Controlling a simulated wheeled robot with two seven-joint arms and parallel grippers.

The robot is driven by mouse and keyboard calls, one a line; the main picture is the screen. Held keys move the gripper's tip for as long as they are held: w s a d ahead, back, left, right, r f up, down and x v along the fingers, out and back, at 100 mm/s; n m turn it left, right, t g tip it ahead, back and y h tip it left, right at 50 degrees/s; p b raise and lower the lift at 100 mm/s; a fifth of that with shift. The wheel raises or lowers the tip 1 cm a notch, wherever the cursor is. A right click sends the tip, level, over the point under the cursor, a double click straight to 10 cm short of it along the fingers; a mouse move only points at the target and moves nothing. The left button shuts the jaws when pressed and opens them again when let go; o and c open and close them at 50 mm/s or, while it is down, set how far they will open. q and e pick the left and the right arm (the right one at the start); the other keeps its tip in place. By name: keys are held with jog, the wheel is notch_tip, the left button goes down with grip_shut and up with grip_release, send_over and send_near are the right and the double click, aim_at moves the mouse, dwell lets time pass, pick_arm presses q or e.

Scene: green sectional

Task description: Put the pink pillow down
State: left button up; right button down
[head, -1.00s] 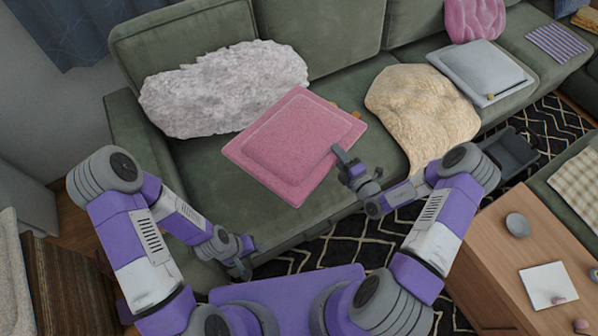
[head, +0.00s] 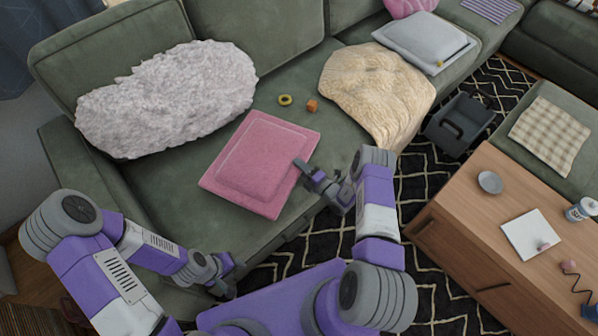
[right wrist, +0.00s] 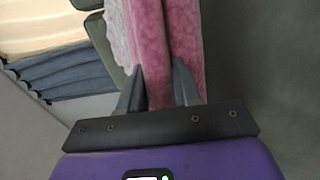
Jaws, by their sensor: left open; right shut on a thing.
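The pink pillow (head: 258,165) is a flat square cushion over the seat of the green sofa, in the middle of the head view. My right gripper (head: 303,171) is shut on its right edge. In the right wrist view the pink pillow (right wrist: 163,50) runs between the two fingers of the right gripper (right wrist: 160,88). I cannot tell whether the pillow rests fully on the seat. My left gripper (head: 222,283) is open and empty, low in front of the sofa and apart from the pillow.
A fluffy white pillow (head: 165,98) leans at the sofa's left back. A cream blanket (head: 375,88) drapes over the seat to the right. A small yellow ring (head: 285,100) and an orange block (head: 312,106) lie behind the pillow. A wooden table (head: 470,215) stands at the right.

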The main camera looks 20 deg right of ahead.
notch_tip(320, 180, down, 2)
jog(key=shift+f+b, duration=0.25)
jog(key=shift+b, duration=0.15)
jog(key=shift+r, duration=0.1)
jog(key=c, duration=0.8)
grip_release()
